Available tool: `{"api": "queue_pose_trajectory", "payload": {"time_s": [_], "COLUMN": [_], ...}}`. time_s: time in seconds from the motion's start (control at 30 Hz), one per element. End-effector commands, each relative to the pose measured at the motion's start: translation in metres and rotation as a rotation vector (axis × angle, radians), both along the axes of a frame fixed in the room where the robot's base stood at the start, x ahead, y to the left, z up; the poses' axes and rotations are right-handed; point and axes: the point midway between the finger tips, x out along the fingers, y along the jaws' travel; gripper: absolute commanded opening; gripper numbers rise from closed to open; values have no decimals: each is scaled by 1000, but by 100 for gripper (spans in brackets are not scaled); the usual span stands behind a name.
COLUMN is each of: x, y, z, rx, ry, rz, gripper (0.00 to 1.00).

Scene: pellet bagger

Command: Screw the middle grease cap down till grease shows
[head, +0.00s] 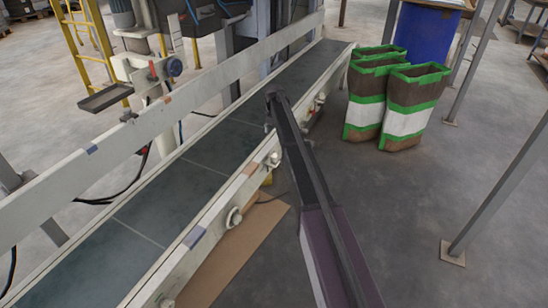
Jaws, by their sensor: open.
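Pale round fittings stick out from the near side of the conveyor frame. One (233,217) is left of my arm, another (273,159) is close beside my arm, and another (320,99) is farther along toward the far end. They are small here, and I cannot tell which is the middle grease cap or whether any grease shows. My dark arm reaches up from the bottom right to the conveyor's near edge.
The conveyor's dark belt (180,185) runs diagonally and is empty. Several brown, white and green bags (410,105) stand at the right, with a blue drum (427,35) behind. A cardboard sheet (235,255) lies beneath the conveyor. A grey post (500,185) stands right; floor between is clear.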

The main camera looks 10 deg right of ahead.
Motion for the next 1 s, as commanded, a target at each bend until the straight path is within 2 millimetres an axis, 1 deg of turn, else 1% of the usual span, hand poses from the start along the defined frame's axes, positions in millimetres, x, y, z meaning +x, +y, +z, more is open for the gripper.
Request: {"api": "queue_pose_trajectory", "payload": {"time_s": [1.0], "x": [0], "y": [0], "z": [-76], "rx": [0], "ry": [0], "rz": [-1], "gripper": [82]}}
